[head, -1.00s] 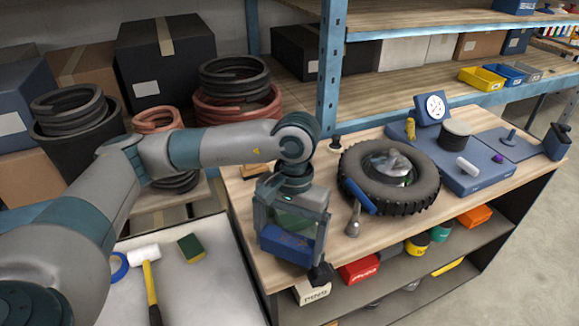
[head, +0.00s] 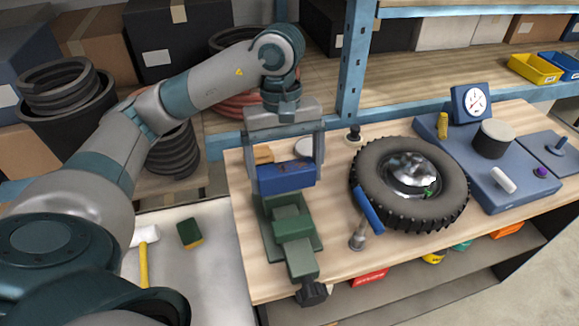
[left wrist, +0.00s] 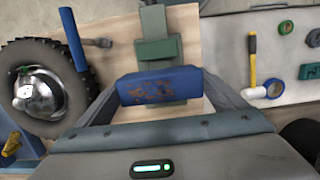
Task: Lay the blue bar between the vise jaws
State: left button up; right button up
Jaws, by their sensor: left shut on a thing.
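My left gripper (head: 286,165) is shut on the blue bar (head: 287,180), with a finger at each end of it. The green vise (head: 293,232) stands at the workbench's left end, its handle towards the front edge. The bar lies crosswise over the rear part of the vise and hides the jaws there. I cannot tell how high it is above them. In the left wrist view the bar (left wrist: 160,86) shows brown marks and covers part of the vise (left wrist: 157,48). My right gripper is not in view.
A tyre (head: 410,185) lies right of the vise, with a blue-handled tool (head: 367,212) between. A small wooden block (head: 264,155) and a round pale thing (head: 304,147) are behind the bar. A hammer (head: 144,250) and sponge (head: 190,234) lie on the pale surface at left.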

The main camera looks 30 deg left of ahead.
pick_arm(q)
jog(key=shift+w+f, duration=0.2)
jog(key=shift+f, duration=0.25)
jog(key=shift+f+b, duration=0.25)
jog(key=shift+b, duration=0.05)
jog(key=shift+s+f, duration=0.1)
jog(key=shift+f, duration=0.45)
jog(key=shift+f+b, duration=0.65)
jog(key=shift+f, duration=1)
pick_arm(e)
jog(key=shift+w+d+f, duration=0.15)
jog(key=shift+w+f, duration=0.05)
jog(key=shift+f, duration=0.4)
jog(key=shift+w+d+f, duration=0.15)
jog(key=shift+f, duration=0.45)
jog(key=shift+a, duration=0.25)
pick_arm(q)
jog(key=shift+f+b, duration=0.2)
jog(key=shift+b, duration=0.6)
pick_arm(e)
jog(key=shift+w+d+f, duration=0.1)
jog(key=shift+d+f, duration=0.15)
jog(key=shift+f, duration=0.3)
